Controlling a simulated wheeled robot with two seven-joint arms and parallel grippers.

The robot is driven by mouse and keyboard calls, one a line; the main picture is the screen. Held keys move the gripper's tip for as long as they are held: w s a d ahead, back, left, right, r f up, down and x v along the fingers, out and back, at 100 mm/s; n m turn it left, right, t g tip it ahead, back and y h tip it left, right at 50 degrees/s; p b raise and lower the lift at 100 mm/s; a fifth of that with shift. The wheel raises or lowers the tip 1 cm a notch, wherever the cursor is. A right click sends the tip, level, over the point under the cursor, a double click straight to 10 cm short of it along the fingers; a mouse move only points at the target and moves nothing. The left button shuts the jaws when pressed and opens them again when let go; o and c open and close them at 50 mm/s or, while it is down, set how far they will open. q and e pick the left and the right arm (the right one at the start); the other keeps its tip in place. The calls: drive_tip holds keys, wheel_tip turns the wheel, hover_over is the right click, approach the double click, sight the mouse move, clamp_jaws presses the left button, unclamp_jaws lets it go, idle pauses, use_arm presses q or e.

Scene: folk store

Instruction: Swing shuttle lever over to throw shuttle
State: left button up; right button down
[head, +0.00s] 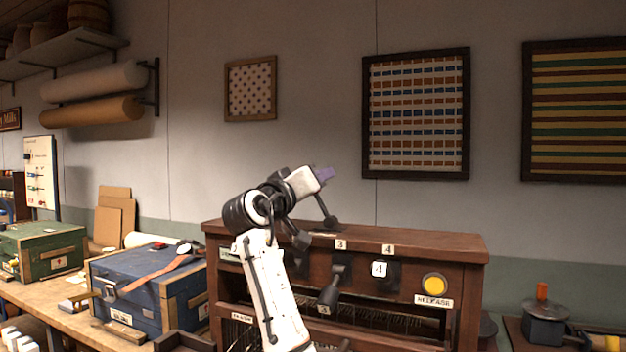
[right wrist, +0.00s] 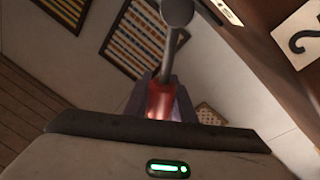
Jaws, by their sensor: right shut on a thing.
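The shuttle lever shows in the right wrist view as a grey rod (right wrist: 170,55) with a round dark end and a red grip (right wrist: 160,102). My right gripper (right wrist: 160,88) is shut around the red grip. In the head view my right gripper (head: 325,174) is above the top of the wooden loom cabinet (head: 450,246). The lever's dark round end (head: 330,222) shows just below it, near the cabinet's top edge; the grip is hidden there by the fingers. I cannot pick out the shuttle. My left gripper is not in view.
The cabinet front has number plates, a dark lever (head: 333,290) under the 3, and a yellow release button (head: 433,284). My right arm covers part of the front. The wall above is clear near the gripper.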

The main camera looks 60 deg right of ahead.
idle(0.3)
drive_tip(key=c, duration=1.5)
unclamp_jaws()
wheel_tip(320, 180, up, 10)
drive_tip(key=shift+f, duration=0.1)
